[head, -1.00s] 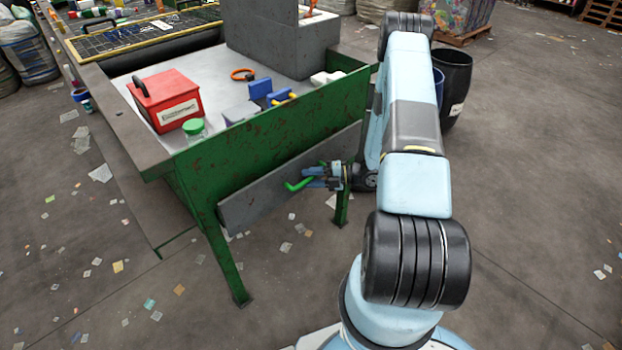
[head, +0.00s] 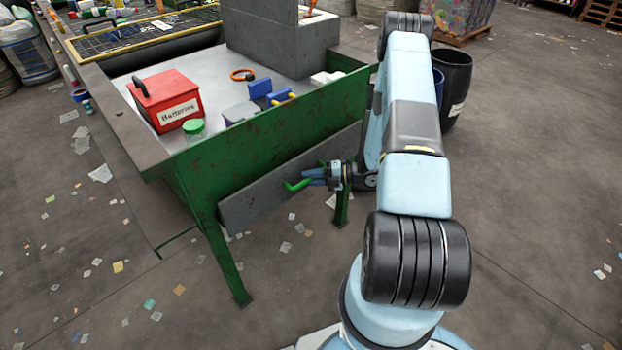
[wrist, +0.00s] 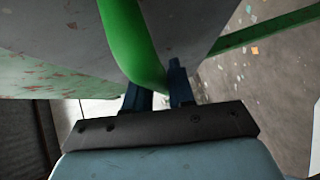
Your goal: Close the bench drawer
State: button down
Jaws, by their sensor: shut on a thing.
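The bench drawer (head: 252,206) has a grey front panel and sits under the green bench's top edge. It looks close to the bench frame; I cannot tell whether a gap is left. Its green handle (head: 297,185) is a bent bar on the front. My gripper (head: 312,178) is at the handle, with its blue fingers closed around the bar. In the wrist view the green handle (wrist: 133,45) runs down between the two finger tips of my gripper (wrist: 158,92), and the grey drawer front (wrist: 60,25) lies behind it.
A green leg (head: 222,250) stands at the front left. Dark bins (head: 455,85) stand behind my arm. Scraps litter the open floor.

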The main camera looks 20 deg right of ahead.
jog(key=shift+f, duration=0.1)
jog(key=shift+w+a, duration=0.4)
jog(key=shift+w, duration=0.45)
jog(key=shift+w+a, duration=0.35)
jog(key=shift+w, duration=0.5)
jog(key=c, duration=1.1)
grip_release()
jog(key=shift+w, duration=0.1)
jog(key=shift+d, duration=0.1)
jog(key=v, duration=1.3)
jog(key=shift+d, duration=0.3)
